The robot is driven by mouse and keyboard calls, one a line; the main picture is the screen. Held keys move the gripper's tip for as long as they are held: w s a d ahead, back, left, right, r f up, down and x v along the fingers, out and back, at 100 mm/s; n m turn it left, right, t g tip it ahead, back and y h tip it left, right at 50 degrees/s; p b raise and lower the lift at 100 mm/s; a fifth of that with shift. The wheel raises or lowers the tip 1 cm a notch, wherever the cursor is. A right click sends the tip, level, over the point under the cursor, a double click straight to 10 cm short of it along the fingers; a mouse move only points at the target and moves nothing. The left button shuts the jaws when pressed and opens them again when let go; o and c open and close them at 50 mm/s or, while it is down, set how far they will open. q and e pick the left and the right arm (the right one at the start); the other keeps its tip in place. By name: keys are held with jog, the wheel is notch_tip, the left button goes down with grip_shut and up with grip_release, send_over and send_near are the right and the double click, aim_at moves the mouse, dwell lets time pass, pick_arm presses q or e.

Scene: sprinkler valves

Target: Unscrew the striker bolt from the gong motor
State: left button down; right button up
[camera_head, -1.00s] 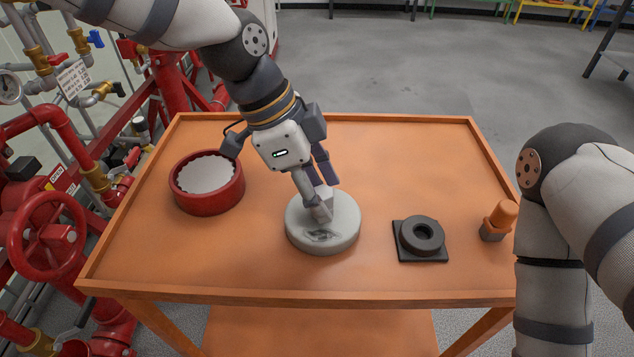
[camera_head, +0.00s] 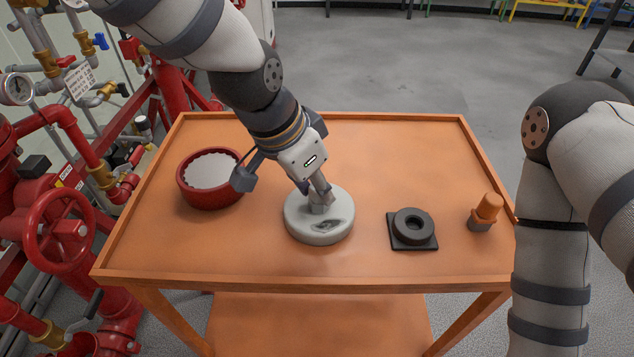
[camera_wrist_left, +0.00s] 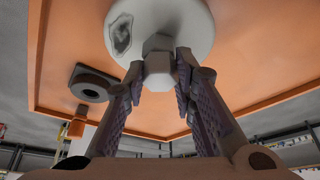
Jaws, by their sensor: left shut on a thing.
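The gong motor looks to be the round pale grey body (camera_head: 297,227) on the cart, with a dark oval mark on its top. It also shows in the left wrist view (camera_wrist_left: 178,20). The striker bolt looks to be the grey hexagonal piece (camera_wrist_left: 158,68) standing on this body. My left gripper (camera_head: 320,198) reaches down over the grey body. In the left wrist view its fingers (camera_wrist_left: 160,82) are shut on the hexagonal piece from both sides. Whether its thread is still in the body is hidden. My right arm is at the right edge; its gripper is out of view.
On the orange cart (camera_head: 400,150) stand a red round housing (camera_head: 208,195) with a white toothed inside, a black square-based ring (camera_head: 412,230), and an orange-and-grey fitting (camera_head: 485,212). Red pipes and a valve wheel (camera_head: 58,228) stand left of the cart. The cart's back is clear.

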pick_arm(q)
jog(key=n, duration=0.2)
jog(key=n+t+y, duration=0.1)
jog(key=n, duration=0.1)
jog(key=shift+d, duration=0.3)
jog(key=c, duration=1.2)
grip_release()
jog(key=shift+c, duration=0.2)
jog(key=shift+c, duration=0.4)
